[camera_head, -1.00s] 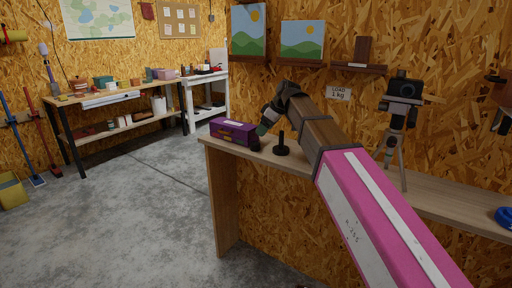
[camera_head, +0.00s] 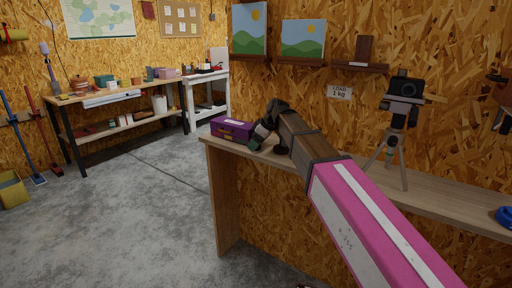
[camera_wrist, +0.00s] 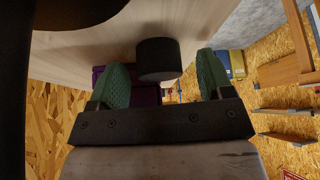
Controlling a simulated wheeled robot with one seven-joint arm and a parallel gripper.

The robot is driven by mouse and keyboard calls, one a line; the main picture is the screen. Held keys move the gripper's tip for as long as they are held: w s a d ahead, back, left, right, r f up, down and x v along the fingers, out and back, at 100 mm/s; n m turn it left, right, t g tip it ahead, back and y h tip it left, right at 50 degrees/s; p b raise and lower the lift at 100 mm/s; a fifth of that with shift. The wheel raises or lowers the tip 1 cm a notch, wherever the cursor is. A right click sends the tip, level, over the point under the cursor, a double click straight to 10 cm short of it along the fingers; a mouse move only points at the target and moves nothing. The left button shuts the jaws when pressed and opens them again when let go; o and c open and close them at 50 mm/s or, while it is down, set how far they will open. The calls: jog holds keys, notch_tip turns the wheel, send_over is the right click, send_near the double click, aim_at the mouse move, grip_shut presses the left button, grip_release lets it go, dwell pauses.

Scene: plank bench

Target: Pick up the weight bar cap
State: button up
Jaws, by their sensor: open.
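The weight bar cap, a short black cylinder (camera_wrist: 158,58), stands on the wooden bench top in the wrist view. My gripper (camera_wrist: 161,64) is open, with one green finger pad on each side of the cap. In the head view my gripper (camera_head: 256,142) is low over the bench beside the purple box and mostly hides the cap. The weight bar's dark round base (camera_head: 281,149) is just right of my gripper; my arm hides its post.
The purple box (camera_head: 232,129) sits left of my gripper on the narrow bench (camera_head: 440,200). A camera on a tripod (camera_head: 402,110) stands further right, and a blue ring (camera_head: 505,217) lies at the right edge. The bench backs onto a chipboard wall.

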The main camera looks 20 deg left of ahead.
jog(key=c, duration=1)
jog(key=shift+r, duration=0.15)
